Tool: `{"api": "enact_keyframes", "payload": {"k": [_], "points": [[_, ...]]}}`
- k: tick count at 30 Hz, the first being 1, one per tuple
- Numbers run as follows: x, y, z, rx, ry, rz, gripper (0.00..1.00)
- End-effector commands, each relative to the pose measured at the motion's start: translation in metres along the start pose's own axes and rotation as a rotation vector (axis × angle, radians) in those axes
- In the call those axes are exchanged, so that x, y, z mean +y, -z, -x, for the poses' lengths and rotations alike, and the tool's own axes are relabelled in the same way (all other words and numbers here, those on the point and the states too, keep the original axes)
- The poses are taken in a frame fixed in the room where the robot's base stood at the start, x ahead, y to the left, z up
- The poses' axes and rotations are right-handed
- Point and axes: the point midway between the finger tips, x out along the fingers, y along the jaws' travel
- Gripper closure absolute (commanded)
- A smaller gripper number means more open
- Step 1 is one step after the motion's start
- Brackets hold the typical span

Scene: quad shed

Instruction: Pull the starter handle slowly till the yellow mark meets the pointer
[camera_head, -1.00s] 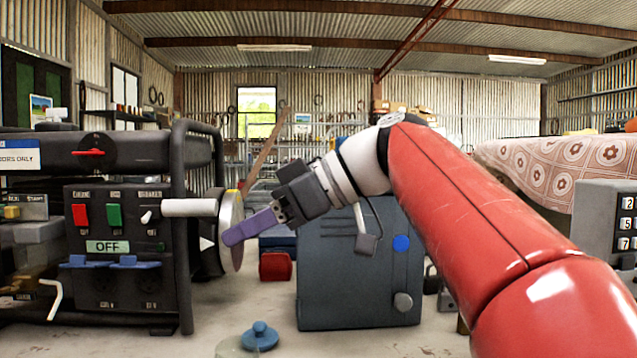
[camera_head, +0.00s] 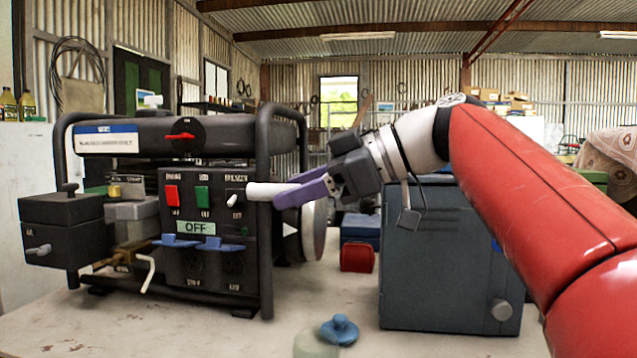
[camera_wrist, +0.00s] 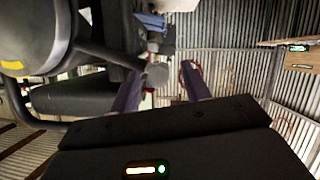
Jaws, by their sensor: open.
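The white starter handle (camera_head: 262,191) is a short bar standing out level from the front of the black generator (camera_head: 212,275). My gripper (camera_head: 280,195) has purple fingers. It is open, and its fingers overlap the handle's right end in the head view. In the wrist view the handle's round end (camera_wrist: 157,74) shows between the two fingers (camera_wrist: 160,88); I cannot tell if they touch it. The white triangular pointer (camera_head: 290,229) sits beside the pale disc (camera_head: 315,230). A yellow mark (camera_wrist: 12,65) shows on the disc's rim in the wrist view, and my gripper hides the disc's top in the head view.
A grey-blue cabinet (camera_head: 445,270) stands right of the generator under my arm. A red box (camera_head: 357,257) and a blue-knobbed lid (camera_head: 339,329) sit on the bench. Red and green switches (camera_head: 203,197) lie left of the handle. Bare bench shows in front.

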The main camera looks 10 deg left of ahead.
Motion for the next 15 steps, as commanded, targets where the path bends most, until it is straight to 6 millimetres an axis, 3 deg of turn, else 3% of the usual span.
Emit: {"api": "enact_keyframes", "payload": {"k": [7,15], "points": [[0.0000,-0.0002,-0.0006,0.000,0.000,-0.001,0.54],[0.0000,-0.0002,-0.0004,-0.001,0.000,-0.001,0.90]]}}
